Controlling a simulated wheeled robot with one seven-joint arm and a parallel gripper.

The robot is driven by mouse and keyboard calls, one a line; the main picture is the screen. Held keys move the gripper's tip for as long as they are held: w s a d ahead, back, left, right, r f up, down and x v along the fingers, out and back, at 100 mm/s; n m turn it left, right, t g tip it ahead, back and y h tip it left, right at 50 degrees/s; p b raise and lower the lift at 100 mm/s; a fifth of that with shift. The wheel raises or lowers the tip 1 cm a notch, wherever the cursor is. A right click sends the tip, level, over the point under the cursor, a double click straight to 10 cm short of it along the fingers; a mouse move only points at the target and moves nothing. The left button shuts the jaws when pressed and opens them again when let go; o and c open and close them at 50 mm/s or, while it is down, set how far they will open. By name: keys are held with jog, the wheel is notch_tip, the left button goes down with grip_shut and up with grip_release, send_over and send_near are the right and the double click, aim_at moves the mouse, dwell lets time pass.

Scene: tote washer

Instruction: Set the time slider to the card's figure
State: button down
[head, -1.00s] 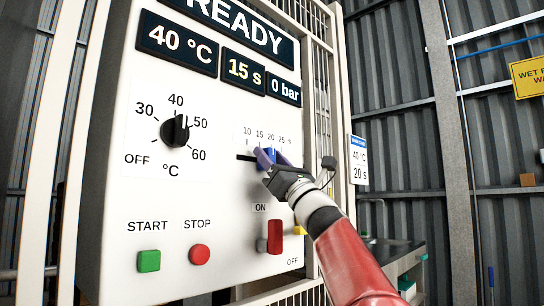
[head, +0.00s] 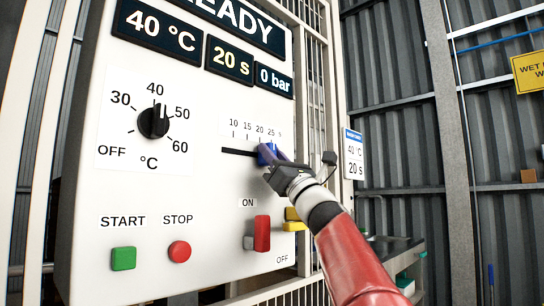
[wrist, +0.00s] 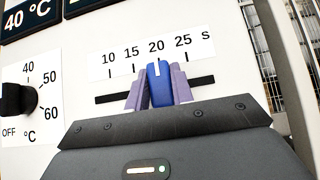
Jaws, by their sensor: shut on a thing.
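The blue time slider (head: 267,153) sits in a dark horizontal slot on the white panel, under a scale marked 10, 15, 20, 25 s. In the wrist view the slider (wrist: 158,84) stands under the 20 mark. My gripper (wrist: 158,92) is shut on it, with a purple finger on each side; it also shows in the head view (head: 273,160). The time display (head: 230,60) reads 20 s. The card (head: 353,155) at the panel's right reads 40 °C and 20 s.
The temperature knob (head: 153,122) is left of the slider, near 40. A green START button (head: 123,258), a red STOP button (head: 179,251) and a red switch handle (head: 262,233) sit below. Other displays read 40 °C and 0 bar.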

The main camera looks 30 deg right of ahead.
jog(key=shift+w+d, duration=0.1)
jog(key=c, duration=1.2)
grip_release()
jog(key=b+v, duration=0.3)
jog(key=v, duration=0.4)
jog(key=shift+s+f+b, duration=0.25)
jog(key=shift+s+b, duration=0.15)
